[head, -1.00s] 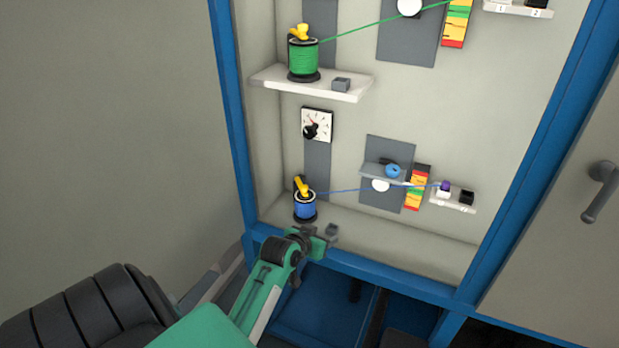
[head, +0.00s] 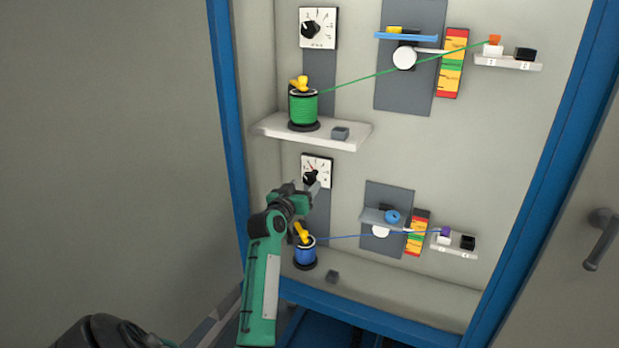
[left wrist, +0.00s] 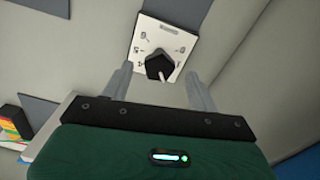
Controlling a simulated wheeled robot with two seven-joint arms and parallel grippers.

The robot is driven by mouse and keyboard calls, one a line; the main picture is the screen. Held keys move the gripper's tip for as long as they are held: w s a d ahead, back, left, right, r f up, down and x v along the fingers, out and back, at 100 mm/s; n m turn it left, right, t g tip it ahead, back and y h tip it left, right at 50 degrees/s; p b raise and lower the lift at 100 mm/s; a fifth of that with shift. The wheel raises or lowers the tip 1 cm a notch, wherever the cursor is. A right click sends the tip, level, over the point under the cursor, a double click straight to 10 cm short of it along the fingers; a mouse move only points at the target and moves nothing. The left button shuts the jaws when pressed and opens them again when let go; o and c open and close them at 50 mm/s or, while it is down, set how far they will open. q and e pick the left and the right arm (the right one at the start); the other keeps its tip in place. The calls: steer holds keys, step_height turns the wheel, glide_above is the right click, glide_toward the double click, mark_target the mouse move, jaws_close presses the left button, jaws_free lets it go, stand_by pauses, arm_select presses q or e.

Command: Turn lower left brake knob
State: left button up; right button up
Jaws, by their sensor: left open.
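The lower left brake knob (head: 310,178) is a black knob on a white square dial plate (head: 326,166), on a grey strip above the blue spool. In the left wrist view the knob (left wrist: 158,66) is black with a white pointer, on its plate (left wrist: 163,42), and lies ahead between the two fingers. My left gripper (head: 312,187) is just in front of the dial in the head view. In the left wrist view the gripper (left wrist: 158,82) is open, with grey fingers apart on either side of the knob; I cannot tell whether they touch it. My right gripper is not in view.
The blue spool (head: 305,252) with yellow top stands below the gripper. A white shelf (head: 270,126) holding the green spool (head: 303,108) juts out above the dial. An upper dial (head: 318,28) is higher up. The blue cabinet frame (head: 228,120) runs along the left.

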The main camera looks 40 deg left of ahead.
mark_target(309, 181)
arm_select(q)
steer(key=shift+p+x, duration=0.35)
steer(key=shift+x, duration=2)
steer(key=shift+d, duration=0.1)
steer(key=c, duration=0.9)
steer(key=n+p, duration=0.2)
steer(key=n, duration=0.1)
steer(key=shift+r, duration=0.1)
steer(key=shift+d+n+p, duration=0.1)
steer(key=shift+n+p, duration=0.95)
steer(key=shift+n, duration=1.25)
